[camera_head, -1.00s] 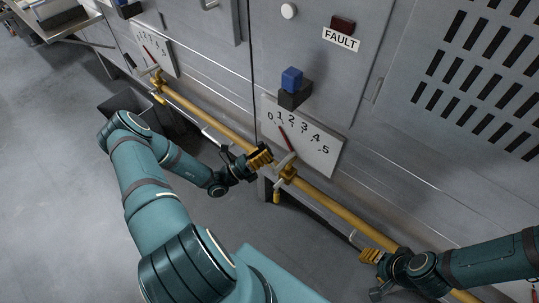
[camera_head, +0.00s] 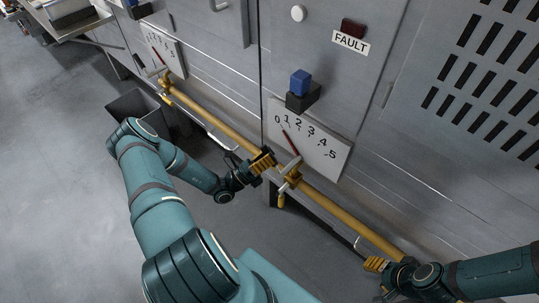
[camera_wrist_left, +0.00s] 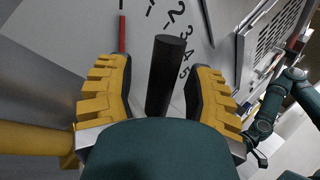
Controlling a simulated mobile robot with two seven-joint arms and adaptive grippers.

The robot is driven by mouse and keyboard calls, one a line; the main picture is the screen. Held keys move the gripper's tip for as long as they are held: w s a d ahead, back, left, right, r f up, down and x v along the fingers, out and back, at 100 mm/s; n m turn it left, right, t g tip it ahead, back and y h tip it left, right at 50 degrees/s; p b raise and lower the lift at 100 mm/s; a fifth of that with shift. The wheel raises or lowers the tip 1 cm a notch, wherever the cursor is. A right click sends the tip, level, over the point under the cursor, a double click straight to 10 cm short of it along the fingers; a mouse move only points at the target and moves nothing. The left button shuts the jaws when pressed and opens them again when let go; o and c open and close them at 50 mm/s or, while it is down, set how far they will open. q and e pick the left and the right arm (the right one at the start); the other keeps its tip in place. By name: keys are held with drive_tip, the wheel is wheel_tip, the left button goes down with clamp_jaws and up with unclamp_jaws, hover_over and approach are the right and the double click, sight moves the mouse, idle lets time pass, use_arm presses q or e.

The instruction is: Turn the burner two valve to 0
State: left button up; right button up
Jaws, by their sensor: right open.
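A white dial plate (camera_head: 325,150) numbered 0 to 5 is on the grey cabinet. Its red pointer (camera_head: 291,144) lies between 0 and 1. Below it is a valve (camera_head: 292,178) on the yellow pipe, with a light lever handle. My left gripper (camera_head: 263,160) is beside this valve, on its left. In the left wrist view my left gripper (camera_wrist_left: 165,95) is open, with a dark rod-like handle (camera_wrist_left: 168,75) between its fingers and gaps on both sides. My right gripper (camera_head: 376,265) is open near the pipe at lower right. No burner label is readable.
A second dial plate (camera_head: 168,50) and valve sit further along the yellow pipe (camera_head: 225,130). A blue block on a black box (camera_head: 300,97) is above the near dial. A dark bin (camera_head: 135,104) stands on the floor behind my left arm. The vented cabinet is at right.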

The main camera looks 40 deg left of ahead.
idle(0.3)
use_arm(q)
drive_tip(key=v, duration=1.2)
